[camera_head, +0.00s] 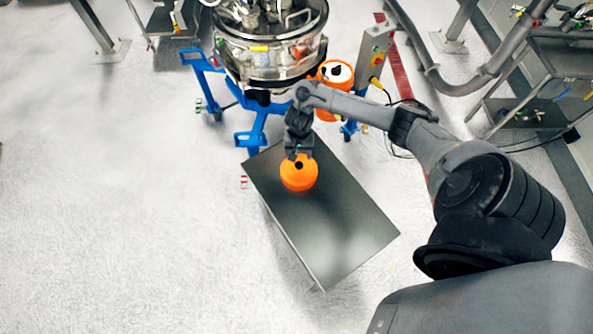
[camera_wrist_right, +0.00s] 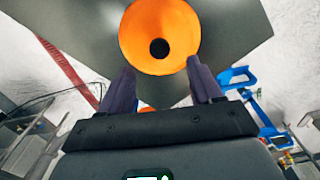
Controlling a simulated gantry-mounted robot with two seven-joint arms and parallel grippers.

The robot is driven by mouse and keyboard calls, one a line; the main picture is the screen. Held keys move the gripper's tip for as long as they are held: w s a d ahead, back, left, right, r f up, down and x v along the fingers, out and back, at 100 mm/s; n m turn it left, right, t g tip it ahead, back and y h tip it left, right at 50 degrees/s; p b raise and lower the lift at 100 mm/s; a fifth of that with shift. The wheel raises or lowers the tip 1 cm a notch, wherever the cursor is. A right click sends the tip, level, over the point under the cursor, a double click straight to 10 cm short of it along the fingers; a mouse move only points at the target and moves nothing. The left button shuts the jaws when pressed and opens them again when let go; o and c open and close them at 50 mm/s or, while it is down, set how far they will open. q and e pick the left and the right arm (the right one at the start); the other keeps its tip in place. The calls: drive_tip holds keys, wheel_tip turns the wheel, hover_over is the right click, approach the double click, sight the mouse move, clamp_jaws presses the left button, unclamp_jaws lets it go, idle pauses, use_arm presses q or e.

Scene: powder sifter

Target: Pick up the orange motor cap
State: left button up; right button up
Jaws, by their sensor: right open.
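The orange motor cap (camera_head: 298,181) is round with a dark hole near its middle. It rests on the dark rectangular table (camera_head: 340,215), toward its far left end. My right gripper (camera_head: 298,155) is at the cap's far edge in the head view. In the right wrist view, the orange cap (camera_wrist_right: 150,58) lies just past the fingertips of my right gripper (camera_wrist_right: 160,74). The fingers are spread apart with nothing clearly between them; whether they touch the cap cannot be told. My left gripper is not in view.
The steel sifter (camera_head: 265,55) stands on a blue frame (camera_head: 250,140) behind the table. An orange part with a white top (camera_head: 335,72) and a grey control box (camera_head: 376,50) are beside it. A metal rack (camera_head: 530,90) is at right. The near table end is bare.

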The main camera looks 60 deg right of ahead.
sight(299, 165)
drive_tip(key=shift+s+f+b, duration=0.1)
drive_tip(key=shift+f+b, duration=0.55)
drive_tip(key=shift+f, duration=3.95)
clamp_jaws()
